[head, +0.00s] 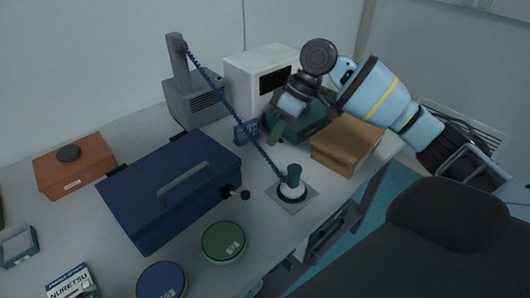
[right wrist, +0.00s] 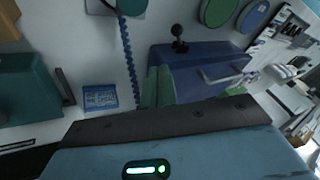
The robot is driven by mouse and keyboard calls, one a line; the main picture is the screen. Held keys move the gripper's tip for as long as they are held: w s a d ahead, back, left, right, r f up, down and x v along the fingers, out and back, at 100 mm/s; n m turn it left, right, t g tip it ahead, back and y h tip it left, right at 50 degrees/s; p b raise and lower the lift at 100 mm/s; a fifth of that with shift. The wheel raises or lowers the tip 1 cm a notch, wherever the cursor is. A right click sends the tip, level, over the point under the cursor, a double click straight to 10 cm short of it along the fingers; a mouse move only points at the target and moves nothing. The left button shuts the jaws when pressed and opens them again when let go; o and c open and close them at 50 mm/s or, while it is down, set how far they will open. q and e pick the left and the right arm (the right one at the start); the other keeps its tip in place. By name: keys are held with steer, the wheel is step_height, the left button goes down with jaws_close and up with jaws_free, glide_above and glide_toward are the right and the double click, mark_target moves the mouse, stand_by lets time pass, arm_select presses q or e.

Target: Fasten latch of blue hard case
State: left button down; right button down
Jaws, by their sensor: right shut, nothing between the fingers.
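A latch with a black knob (head: 245,194) sticks out from the case's right end. In the right wrist view the case (right wrist: 205,80) is partly hidden by my gripper, and the latch knob (right wrist: 179,35) stands out from its end. My right gripper (head: 274,134) is shut and empty. It is above the table, behind and to the right of the latch, apart from the case. My left gripper is out of view.
A blue coiled cord (head: 228,104) hangs from a grey stand to a dark green plug (head: 294,176) on a square base, close to the latch. A brown box (head: 345,142) and teal box (head: 300,122) stand at right. Round green (head: 223,240) and blue (head: 161,281) tins lie in front.

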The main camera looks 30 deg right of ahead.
glide_toward(240, 194)
steer(key=w+d+f, duration=0.1)
steer(key=f, duration=0.1)
steer(key=w+d+f, duration=0.1)
steer(key=shift+w+d+f, duration=0.1)
steer(key=shift+w+f, duration=0.25)
steer(key=shift+f, duration=0.05)
steer(key=shift+s+a+f, duration=0.4)
steer(key=shift+a+f, duration=0.1)
steer(key=shift+a, duration=0.15)
steer(key=shift+s+a+f, duration=0.45)
steer(key=shift+a, duration=0.25)
steer(key=shift+w, duration=0.1)
